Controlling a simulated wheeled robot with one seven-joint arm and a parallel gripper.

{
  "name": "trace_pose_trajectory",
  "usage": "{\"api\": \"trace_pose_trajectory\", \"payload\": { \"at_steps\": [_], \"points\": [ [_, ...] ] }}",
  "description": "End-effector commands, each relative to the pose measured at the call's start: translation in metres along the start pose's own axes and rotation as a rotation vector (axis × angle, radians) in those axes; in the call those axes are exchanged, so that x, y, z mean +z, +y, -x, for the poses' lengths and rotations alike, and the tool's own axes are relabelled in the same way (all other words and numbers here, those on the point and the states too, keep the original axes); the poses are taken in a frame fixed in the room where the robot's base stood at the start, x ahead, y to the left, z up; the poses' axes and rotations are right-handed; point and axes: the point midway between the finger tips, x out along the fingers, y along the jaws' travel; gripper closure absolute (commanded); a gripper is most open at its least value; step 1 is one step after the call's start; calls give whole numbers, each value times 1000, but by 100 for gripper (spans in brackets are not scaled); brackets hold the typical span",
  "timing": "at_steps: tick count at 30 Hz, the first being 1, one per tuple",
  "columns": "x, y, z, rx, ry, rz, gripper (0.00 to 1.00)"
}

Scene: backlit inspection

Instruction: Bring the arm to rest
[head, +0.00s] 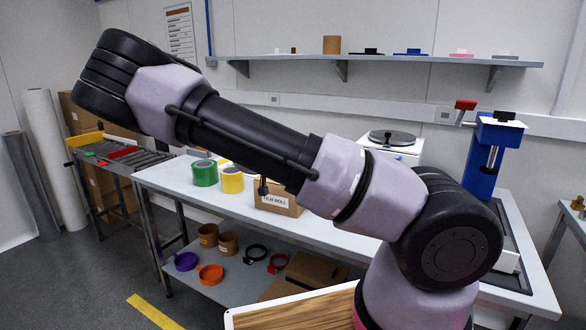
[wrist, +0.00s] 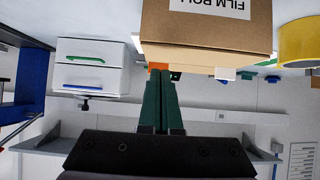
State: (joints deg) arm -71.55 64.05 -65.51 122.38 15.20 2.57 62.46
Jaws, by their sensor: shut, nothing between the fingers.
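My gripper (wrist: 160,78) shows in the wrist view with its two dark green fingers together, shut and empty. The wrist picture is upside down. The fingertips are near a cardboard box labelled FILM ROLL (wrist: 207,28) in that view; I cannot tell the gap between them. In the head view my arm crosses the picture, bent and raised in front of the workbench (head: 165,178), and mostly hides the gripper. The FILM ROLL box (head: 276,202) stands on the bench, partly behind my arm.
A green tape roll (head: 205,174) and a yellow tape roll (head: 232,181) stand left of the box. A blue press (head: 484,165) stands at the bench's right. A wall shelf (head: 400,60) holds small items. A white drawer unit (wrist: 90,68) shows in the wrist view.

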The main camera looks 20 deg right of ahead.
Motion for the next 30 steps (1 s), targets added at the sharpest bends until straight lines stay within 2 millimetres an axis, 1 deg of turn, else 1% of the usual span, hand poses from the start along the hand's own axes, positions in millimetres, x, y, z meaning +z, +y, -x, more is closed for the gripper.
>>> {"api": "trace_pose_trajectory", "payload": {
  "at_steps": [3, 5, 8, 11, 13, 17, 20, 23, 26, 30],
  "points": [
    [11, 0, 8, -1, 1, 2, 100],
    [14, 1, 10, 1, -1, 0, 100],
    [18, 7, 10, 14, -33, -12, 100],
    [24, 22, 7, 43, -117, -35, 100],
    [29, 36, 8, 67, -204, -57, 100],
    [39, 58, 19, 84, -384, -92, 100],
    [39, 68, 35, 68, -509, -113, 100],
    [34, 76, 56, 31, -618, -132, 100],
    [22, 82, 79, -26, -709, -144, 100],
    [-3, 92, 117, -131, -800, -151, 100]
  ]
}}
